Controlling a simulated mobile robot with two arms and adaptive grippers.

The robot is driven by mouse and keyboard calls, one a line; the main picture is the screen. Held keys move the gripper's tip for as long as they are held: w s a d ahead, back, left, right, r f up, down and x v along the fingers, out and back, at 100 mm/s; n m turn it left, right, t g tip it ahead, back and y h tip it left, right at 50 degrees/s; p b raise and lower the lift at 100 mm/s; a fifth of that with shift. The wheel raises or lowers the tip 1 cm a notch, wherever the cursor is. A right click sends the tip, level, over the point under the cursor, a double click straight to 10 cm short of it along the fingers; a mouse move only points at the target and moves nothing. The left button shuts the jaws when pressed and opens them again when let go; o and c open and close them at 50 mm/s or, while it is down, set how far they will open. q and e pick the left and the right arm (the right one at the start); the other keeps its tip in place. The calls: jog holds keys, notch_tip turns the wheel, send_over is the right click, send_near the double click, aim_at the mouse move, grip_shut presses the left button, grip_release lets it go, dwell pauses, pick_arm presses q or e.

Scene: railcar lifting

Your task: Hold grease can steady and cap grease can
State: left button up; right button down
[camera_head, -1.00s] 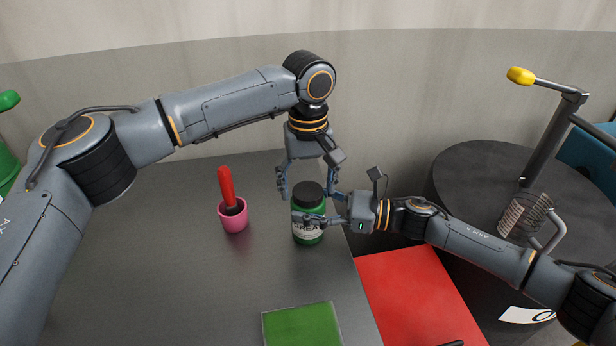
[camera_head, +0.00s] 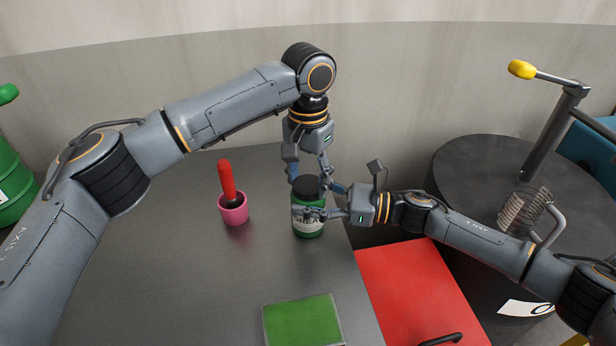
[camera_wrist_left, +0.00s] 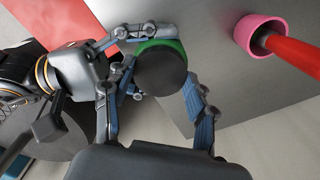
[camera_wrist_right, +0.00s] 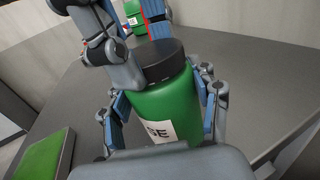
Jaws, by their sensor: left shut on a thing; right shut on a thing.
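The green grease can (camera_head: 309,229) with its white label stands upright near the table's right edge. Its black cap (camera_head: 307,187) sits on top, level as far as I can see. The cap also shows from above in the left wrist view (camera_wrist_left: 161,73). My left gripper (camera_head: 310,178) points down from above and is shut on the cap, its fingers on either side. My right gripper (camera_head: 310,213) comes in from the right and is shut on the can's body; the right wrist view shows its fingers flanking the green can (camera_wrist_right: 165,108).
A pink cup (camera_head: 234,211) with a red-handled tool (camera_head: 227,180) stands left of the can. A green pad (camera_head: 303,321) lies at the table's front. A red surface (camera_head: 420,290) and a round dark table (camera_head: 480,170) lie to the right. The table's left part is clear.

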pick_arm(q)
jog(key=m, duration=0.9)
jog(key=o, duration=1.3)
jog(key=shift+r, duration=2.25)
jog(key=shift+c, duration=0.4)
